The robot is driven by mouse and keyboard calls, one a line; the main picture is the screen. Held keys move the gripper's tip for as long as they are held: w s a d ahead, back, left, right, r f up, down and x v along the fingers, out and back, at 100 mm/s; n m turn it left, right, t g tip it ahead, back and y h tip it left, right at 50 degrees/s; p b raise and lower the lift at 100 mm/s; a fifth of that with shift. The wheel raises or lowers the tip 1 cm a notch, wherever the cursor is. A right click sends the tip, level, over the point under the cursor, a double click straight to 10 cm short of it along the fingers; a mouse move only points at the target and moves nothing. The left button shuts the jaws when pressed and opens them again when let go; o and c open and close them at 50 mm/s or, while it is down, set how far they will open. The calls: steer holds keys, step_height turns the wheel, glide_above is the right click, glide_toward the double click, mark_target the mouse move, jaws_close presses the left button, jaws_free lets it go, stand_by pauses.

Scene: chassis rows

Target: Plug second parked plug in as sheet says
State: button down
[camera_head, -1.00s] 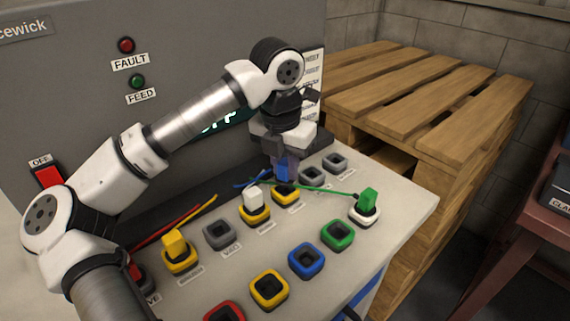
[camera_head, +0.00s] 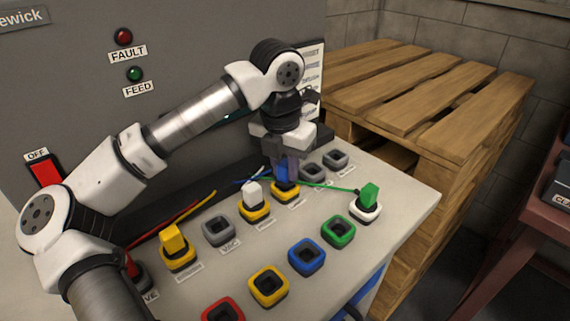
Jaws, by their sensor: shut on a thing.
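My gripper (camera_head: 286,165) points down over the back row of sockets, shut on the blue plug (camera_head: 284,178). The blue plug is at a yellow-rimmed socket (camera_head: 286,195); I cannot tell how deep it sits. A white plug (camera_head: 252,192) stands in the yellow-rimmed socket to its left. A yellow plug (camera_head: 173,238) stands in a yellow socket further left, and a red plug (camera_head: 131,266) is partly hidden by my arm. A green plug (camera_head: 369,194) stands in a white socket (camera_head: 366,213) at the right. The sheet (camera_head: 310,73) is mostly hidden behind my arm.
Grey empty sockets (camera_head: 218,230) are in the back row, two of them right of my gripper. Empty red, yellow (camera_head: 268,286), blue (camera_head: 307,257) and green (camera_head: 338,232) sockets line the front. Coloured cables run behind the plugs. A wooden pallet stack (camera_head: 440,110) stands at the right.

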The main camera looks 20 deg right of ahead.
steer(key=shift+f+b, duration=0.55)
steer(key=shift+f, duration=0.15)
steer(key=c, duration=1.2)
jaws_free()
steer(key=shift+r, duration=0.1)
steer(key=shift+o, duration=0.2)
step_height(320, 180, up, 14)
steer(key=s+a+p, duration=0.1)
steer(key=shift+a, duration=0.15)
